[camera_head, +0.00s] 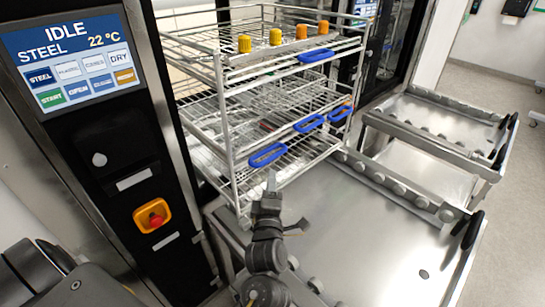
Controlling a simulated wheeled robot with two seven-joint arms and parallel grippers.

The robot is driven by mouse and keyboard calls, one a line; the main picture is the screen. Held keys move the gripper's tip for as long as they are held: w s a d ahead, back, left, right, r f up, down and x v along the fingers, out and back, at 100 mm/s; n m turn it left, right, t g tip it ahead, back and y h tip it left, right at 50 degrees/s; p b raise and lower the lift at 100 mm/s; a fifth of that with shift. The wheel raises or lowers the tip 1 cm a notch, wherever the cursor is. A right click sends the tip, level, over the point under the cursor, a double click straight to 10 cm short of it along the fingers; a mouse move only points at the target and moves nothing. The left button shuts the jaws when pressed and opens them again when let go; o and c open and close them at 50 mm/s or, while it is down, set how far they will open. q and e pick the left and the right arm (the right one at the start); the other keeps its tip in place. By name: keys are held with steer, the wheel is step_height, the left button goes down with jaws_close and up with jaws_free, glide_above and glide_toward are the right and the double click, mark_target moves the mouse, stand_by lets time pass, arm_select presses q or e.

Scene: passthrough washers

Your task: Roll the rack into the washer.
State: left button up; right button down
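The wire rack (227,138) is tall and tiered, with trays holding instruments. It stands upright at the opening of the washer (176,140), its back part reaching into the opening and its front end over the inner end of the steel trolley (370,245). My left gripper (271,180) is just in front of the rack's lower front edge, below a blue tray handle (268,155). Its fingers point up toward the rack; whether they touch it or are apart cannot be told. My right gripper is not in view.
The washer's panel (80,62) reads IDLE, STEEL, 22 °C, with a red emergency button (155,219) below. Rollers (398,188) line the trolley's side. A second trolley (440,120) stands to the right by another washer. Bare floor (490,55) lies beyond.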

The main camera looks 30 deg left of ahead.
mark_target(272, 159)
arm_select(q)
steer(key=p+x, duration=0.2)
steer(key=x, duration=0.7)
steer(key=shift+s+p, duration=0.1)
steer(key=shift+p, duration=0.2)
steer(key=shift+w+a, duration=0.35)
steer(key=shift+w, duration=0.25)
steer(key=shift+c, duration=0.4)
jaws_close()
